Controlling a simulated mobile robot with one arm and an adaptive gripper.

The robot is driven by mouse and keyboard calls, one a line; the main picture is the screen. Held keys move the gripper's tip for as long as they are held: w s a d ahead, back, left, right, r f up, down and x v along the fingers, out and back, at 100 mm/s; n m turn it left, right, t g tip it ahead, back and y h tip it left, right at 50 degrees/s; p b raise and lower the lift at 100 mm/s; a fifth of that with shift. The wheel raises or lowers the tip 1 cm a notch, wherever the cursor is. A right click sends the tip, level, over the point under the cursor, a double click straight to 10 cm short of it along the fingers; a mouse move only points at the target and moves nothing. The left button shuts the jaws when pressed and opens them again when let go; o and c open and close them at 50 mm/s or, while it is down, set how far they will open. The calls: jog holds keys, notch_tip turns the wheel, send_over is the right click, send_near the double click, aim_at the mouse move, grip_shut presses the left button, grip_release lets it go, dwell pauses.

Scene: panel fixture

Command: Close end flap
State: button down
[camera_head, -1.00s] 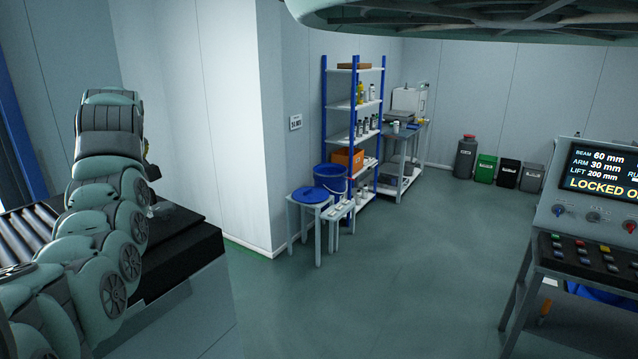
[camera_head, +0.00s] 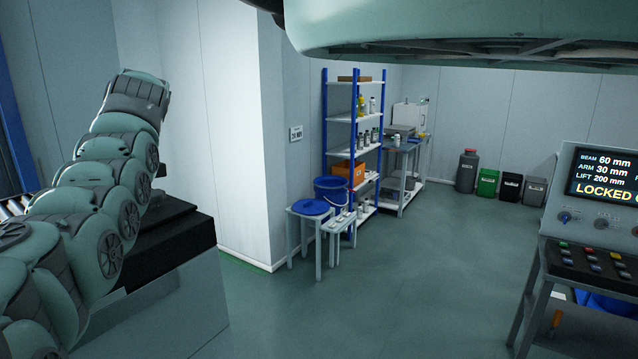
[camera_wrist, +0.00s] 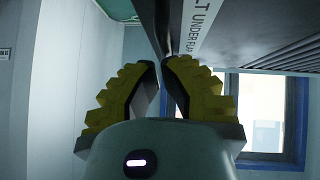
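My gripper (camera_wrist: 160,65) has yellow, stepped fingers with dark inner pads in the wrist view. Its fingertips are nearly together, with only a narrow gap, and I see nothing clearly held. Just beyond the tips is a thin dark upright edge (camera_wrist: 160,25), beside a pale panel strip (camera_wrist: 198,28) with partly cut-off lettering that includes "UNDER FLAP". Whether the tips touch this edge, and whether it belongs to the end flap, I cannot tell. The whole flap is not in view. The gripper is not visible in the head view.
My arm fills the left of the head view, in front of a black-topped block (camera_head: 185,245) near rollers (camera_head: 15,205). A control console (camera_head: 600,200) reading "LOCKED" stands at the right. A shelf (camera_head: 350,140) and blue-topped stool (camera_head: 312,208) stand behind. The middle floor is clear.

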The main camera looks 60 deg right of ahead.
dwell(0.3)
jog(key=w+r+b+v, duration=0.2)
jog(key=b+v, duration=0.2)
jog(key=v, duration=0.8)
jog(key=shift+s+a+r+b, duration=0.25)
jog(key=shift+a+b, duration=0.15)
jog(key=shift+a, duration=0.05)
jog(key=shift+s, duration=0.1)
